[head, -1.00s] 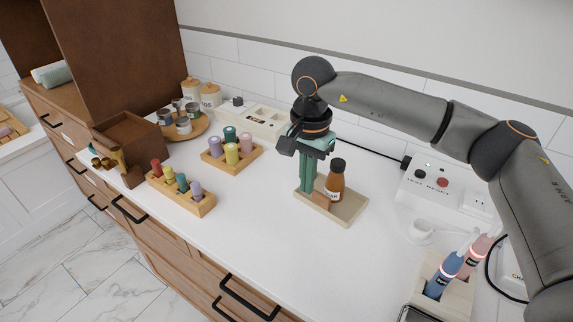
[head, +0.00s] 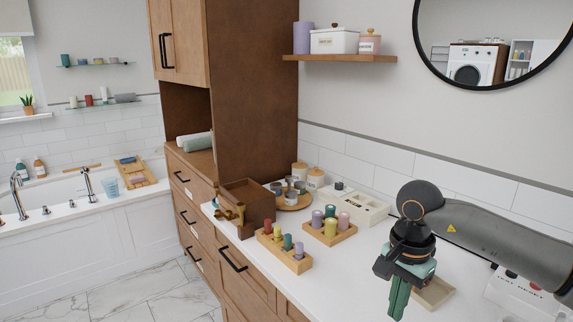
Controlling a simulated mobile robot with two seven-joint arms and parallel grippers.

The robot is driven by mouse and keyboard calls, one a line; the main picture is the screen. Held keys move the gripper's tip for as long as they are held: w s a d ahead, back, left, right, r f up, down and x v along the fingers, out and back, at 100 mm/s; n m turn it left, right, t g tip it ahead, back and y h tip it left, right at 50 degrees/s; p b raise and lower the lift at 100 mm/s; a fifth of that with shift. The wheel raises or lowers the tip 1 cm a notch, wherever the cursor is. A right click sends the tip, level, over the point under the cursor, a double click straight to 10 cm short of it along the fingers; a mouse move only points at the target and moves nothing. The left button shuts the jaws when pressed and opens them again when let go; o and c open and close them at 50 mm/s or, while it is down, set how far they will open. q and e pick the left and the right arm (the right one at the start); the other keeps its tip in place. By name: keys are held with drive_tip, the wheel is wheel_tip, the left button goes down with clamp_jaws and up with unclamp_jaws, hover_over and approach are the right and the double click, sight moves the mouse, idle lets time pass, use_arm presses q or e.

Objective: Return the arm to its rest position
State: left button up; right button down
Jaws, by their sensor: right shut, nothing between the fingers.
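My right gripper (head: 397,300) hangs fingers-down over the right part of the white counter (head: 352,286). It is shut with nothing between its green fingers. Its arm comes in from the right edge of the head view. A beige tray (head: 436,296) shows partly behind the gripper; the brown bottle seen on it before is hidden now. My left gripper does not show.
Wooden peg racks (head: 304,264) and (head: 349,237) with coloured pegs stand left of the gripper. A brown wooden box (head: 254,203) stands by the tall cabinet (head: 255,110). A white divided box (head: 366,214) is near the wall. A wooden shelf (head: 340,59) hangs above.

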drive_tip(key=s+a+f+m+g+y+p, duration=0.15)
drive_tip(key=s+a+y, duration=0.25)
drive_tip(key=a, duration=0.5)
drive_tip(key=s+a+f+m+g+y, duration=0.15)
drive_tip(key=s+a+y, duration=0.25)
drive_tip(key=a, duration=0.5)
drive_tip(key=s+a+r+m+t+y+p, duration=0.2)
drive_tip(key=a+r+m+t+y, duration=0.2)
drive_tip(key=a+r+m+y, duration=0.65)
drive_tip(key=w+d+f+m+t+h+p, duration=0.1)
drive_tip(key=w+d+f+m+t+h, duration=0.25)
drive_tip(key=d+f+m+t, duration=0.85)
drive_tip(key=w+d+f+m+t+h+p, duration=0.1)
drive_tip(key=w+d+f+m+t+h, duration=0.3)
drive_tip(key=m, duration=1.6)
drive_tip(key=s+d+f+m+g+h, duration=0.3)
drive_tip(key=s+f+m, duration=0.3)
drive_tip(key=s+f, duration=0.2)
drive_tip(key=s+d+f+m+g+h+p, duration=0.1)
drive_tip(key=s+d+f+m+g+h, duration=0.3)
drive_tip(key=s, duration=0.6)
wheel_tip(320, 180, down, 5)
drive_tip(key=d+m+h, duration=0.1)
drive_tip(key=d+m, duration=0.1)
drive_tip(key=m, duration=0.1)
drive_tip(key=shift+s+d+r+g+h+p, duration=0.15)
drive_tip(key=shift+s+d+g+h+p, duration=0.05)
drive_tip(key=shift+d+g+h+p, duration=0.1)
